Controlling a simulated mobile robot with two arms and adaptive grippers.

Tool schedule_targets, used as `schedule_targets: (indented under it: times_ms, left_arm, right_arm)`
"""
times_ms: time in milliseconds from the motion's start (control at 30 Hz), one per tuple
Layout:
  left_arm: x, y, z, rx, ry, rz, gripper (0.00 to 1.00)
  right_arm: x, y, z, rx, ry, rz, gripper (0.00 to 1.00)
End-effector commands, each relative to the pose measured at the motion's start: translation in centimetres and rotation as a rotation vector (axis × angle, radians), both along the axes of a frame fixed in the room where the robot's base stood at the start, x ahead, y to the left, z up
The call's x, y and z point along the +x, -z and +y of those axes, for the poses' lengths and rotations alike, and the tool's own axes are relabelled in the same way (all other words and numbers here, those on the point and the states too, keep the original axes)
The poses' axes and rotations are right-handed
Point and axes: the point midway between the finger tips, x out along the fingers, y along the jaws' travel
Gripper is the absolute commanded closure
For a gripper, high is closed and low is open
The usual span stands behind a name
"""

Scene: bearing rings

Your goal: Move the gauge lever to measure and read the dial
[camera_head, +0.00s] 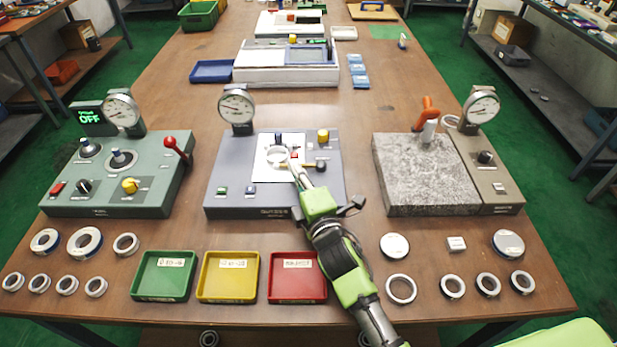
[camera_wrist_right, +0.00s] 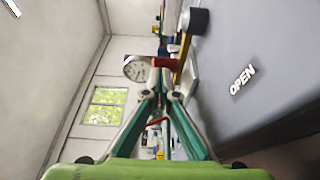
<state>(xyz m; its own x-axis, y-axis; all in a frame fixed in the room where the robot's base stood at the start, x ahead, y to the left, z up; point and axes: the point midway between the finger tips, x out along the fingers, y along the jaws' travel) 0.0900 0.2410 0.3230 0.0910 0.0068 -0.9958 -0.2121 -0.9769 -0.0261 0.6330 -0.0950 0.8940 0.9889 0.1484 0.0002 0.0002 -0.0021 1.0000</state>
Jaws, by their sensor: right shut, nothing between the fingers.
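The middle grey-blue gauge station (camera_head: 225,180) carries a round dial (camera_head: 236,106) on its back edge; its reading is too small to tell. A steel ring (camera_head: 268,156) lies on its white plate. A brass lever with a black knob (camera_head: 321,166) sits right of the plate. My right gripper (camera_head: 294,166) is shut and empty over the station, just left of the lever; contact cannot be told. In the right wrist view the fingers (camera_wrist_right: 159,90) meet, with the dial (camera_wrist_right: 137,68), a red knob (camera_wrist_right: 163,62) and the black lever knob (camera_wrist_right: 195,21) beyond. My left gripper is out of view.
A green station (camera_head: 60,185) with a red-knobbed lever stands left, a granite plate (camera_head: 425,175) with another dial (camera_head: 481,104) right. Green (camera_head: 138,295), yellow (camera_head: 204,297) and red (camera_head: 274,298) trays and several loose rings line the front.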

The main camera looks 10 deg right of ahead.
Motion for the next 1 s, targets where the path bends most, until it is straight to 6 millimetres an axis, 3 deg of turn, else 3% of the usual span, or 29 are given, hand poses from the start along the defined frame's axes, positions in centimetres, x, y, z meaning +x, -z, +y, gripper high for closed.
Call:
schedule_targets:
  times_ms: [167, 500, 1000]
  left_arm:
    - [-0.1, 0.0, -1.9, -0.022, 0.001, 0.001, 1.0]
    - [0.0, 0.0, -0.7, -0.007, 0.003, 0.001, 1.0]
    - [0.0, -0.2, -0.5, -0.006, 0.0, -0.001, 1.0]
  right_arm:
    - [0.6, -0.1, 0.3, 0.001, -0.001, -0.001, 1.0]
    - [0.9, 0.0, 0.4, 0.001, -0.001, -0.001, 1.0]
    - [1.0, -0.2, 0.2, 0.0, -0.001, -0.002, 1.0]
